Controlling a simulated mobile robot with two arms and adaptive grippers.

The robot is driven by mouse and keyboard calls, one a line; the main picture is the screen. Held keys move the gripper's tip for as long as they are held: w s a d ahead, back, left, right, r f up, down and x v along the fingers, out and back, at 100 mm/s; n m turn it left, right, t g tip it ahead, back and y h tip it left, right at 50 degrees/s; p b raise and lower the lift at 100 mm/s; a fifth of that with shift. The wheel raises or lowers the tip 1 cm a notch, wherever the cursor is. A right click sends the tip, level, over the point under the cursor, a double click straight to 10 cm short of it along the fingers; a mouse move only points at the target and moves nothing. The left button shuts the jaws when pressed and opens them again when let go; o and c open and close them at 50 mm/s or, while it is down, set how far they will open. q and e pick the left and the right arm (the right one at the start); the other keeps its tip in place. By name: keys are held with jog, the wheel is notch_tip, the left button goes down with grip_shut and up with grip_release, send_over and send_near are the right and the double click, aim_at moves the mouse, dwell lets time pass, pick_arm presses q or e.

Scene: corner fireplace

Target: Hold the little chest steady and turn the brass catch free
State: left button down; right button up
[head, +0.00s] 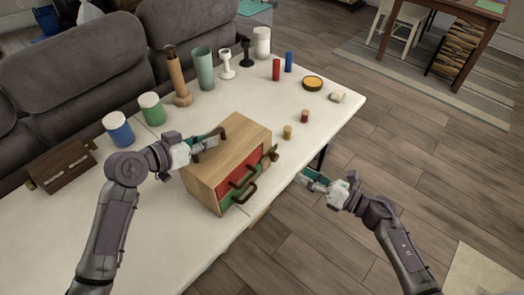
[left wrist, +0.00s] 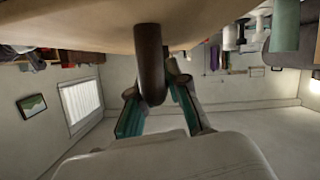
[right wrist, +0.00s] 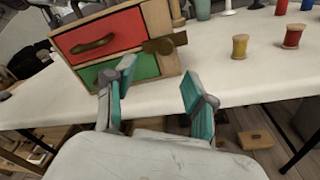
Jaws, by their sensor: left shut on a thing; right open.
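The little chest (head: 227,152) is pale wood with a red drawer (right wrist: 102,34) above a green one, and it stands upright near the table's front edge. My left gripper (head: 212,140) is shut on the dark carry handle (left wrist: 150,65) on its top; in the left wrist view the handle passes between the fingers. The brass catch (right wrist: 163,45) is at the right edge of the chest's front, beside the red drawer; it looks small in the head view (head: 273,154). My right gripper (head: 309,181) is open and empty, right of the chest and apart from the catch.
Two thread spools (right wrist: 240,47) stand right of the chest on the white table (head: 330,125). Blue and green canisters (head: 152,109), a brown box (head: 62,166), a green vase (head: 203,70) and candlesticks stand along the back by the sofa. Open floor lies to the right.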

aim_at(277, 157)
notch_tip(277, 157, up, 5)
jog(key=n+g+h, duration=0.2)
jog(key=n+h, duration=0.1)
jog(key=n, duration=0.3)
jog(key=shift+h, duration=0.3)
jog(key=x, duration=1.1)
jog(key=shift+w+f, duration=0.2)
jog(key=shift+f, duration=0.05)
grip_shut()
